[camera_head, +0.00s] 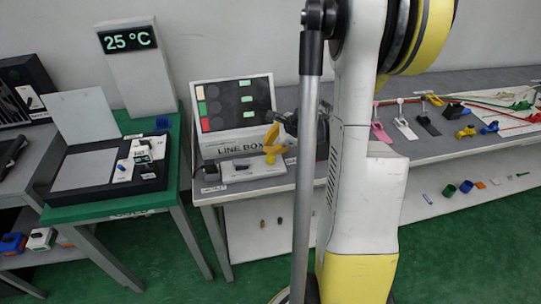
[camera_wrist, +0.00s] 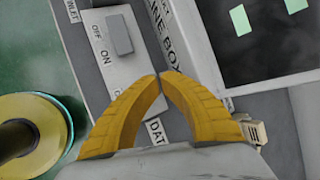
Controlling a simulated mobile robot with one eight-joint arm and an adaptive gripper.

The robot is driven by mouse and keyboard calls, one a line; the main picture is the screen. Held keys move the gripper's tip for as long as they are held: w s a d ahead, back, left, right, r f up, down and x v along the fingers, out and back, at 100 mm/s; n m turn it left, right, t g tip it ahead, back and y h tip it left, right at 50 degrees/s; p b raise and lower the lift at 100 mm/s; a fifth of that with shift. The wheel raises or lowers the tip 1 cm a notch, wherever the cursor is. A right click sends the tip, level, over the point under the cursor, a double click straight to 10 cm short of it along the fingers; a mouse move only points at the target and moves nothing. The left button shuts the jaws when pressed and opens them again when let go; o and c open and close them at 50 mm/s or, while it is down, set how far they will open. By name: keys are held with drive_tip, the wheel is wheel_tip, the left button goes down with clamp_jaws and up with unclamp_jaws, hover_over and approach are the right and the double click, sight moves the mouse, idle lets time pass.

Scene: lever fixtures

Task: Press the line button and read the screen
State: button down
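The line box (camera_head: 205,146) stands on the grey table in the head view, labelled LINE BOX. Its tilted dark screen (camera_head: 237,103) shows green, yellow and red blocks at left and several green bars at right; no small text is readable. In the wrist view part of the screen (camera_wrist: 265,50) shows at upper right. A grey rocker switch (camera_wrist: 119,35) sits on the box's light front panel beside the words OFF and ON. My gripper (camera_wrist: 162,75) is shut and empty, fingertips together over the panel, lower right of the switch, near a DATA label. Contact cannot be told.
Left of the box, a green table (camera_head: 85,211) holds a black-framed device (camera_head: 68,197) with an open lid. A display (camera_head: 128,39) behind it reads 25 °C. Several small levers (camera_head: 403,125) stand on the bench to the right. My arm hides the middle.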

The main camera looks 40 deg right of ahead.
drive_tip(key=shift+f, duration=0.2)
idle(0.7)
drive_tip(key=shift+f+b, duration=0.3)
drive_tip(key=shift+b, duration=0.2)
drive_tip(key=shift+f+b, duration=0.5)
drive_tip(key=shift+f, duration=0.1)
idle(0.5)
drive_tip(key=shift+r, duration=0.2)
drive_tip(key=shift+r+p, duration=0.75)
drive_tip(key=shift+r, duration=0.15)
drive_tip(key=shift+r+p, duration=1.9)
drive_tip(key=shift+r, duration=0.65)
